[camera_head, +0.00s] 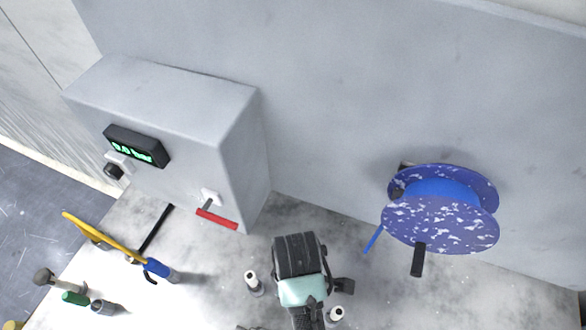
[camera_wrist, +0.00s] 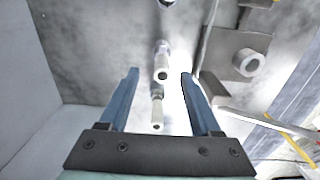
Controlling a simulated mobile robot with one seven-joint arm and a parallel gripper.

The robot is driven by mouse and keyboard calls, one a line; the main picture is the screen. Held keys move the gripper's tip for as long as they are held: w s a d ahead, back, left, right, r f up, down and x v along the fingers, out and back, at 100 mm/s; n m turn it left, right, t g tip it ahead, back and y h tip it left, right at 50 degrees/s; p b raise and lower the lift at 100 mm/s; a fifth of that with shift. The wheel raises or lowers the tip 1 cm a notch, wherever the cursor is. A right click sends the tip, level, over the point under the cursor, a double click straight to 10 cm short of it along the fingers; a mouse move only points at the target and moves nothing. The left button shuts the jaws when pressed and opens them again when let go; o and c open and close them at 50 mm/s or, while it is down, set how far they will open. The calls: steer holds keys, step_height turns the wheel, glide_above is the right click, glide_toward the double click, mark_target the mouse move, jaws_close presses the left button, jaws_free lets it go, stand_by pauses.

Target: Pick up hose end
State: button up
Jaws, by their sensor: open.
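The blue hose reel (camera_head: 440,222) with speckled discs is on the grey wall at the right in the head view. A short length of blue hose (camera_head: 373,240) hangs from its left side; its lower tip points down and left. My gripper (camera_wrist: 160,75) is open, with two blue fingers apart and nothing held. In the head view it is left of the hose, and its fingers cannot be made out there. In the wrist view a pale fitting (camera_wrist: 157,108) and another one beyond show between the fingers. I cannot tell whether either is a hose end.
A grey cabinet (camera_head: 170,120) has a gauge (camera_head: 137,146) and a red-handled valve (camera_head: 217,218).

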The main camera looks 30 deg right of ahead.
steer(key=shift+a+f+p, duration=0.15)
steer(key=shift+f+p, duration=0.3)
steer(key=shift+f, duration=1.15)
steer(key=shift+a+f+p, duration=0.15)
steer(key=shift+f+p, duration=0.25)
steer(key=shift+f, duration=1.2)
jaws_close()
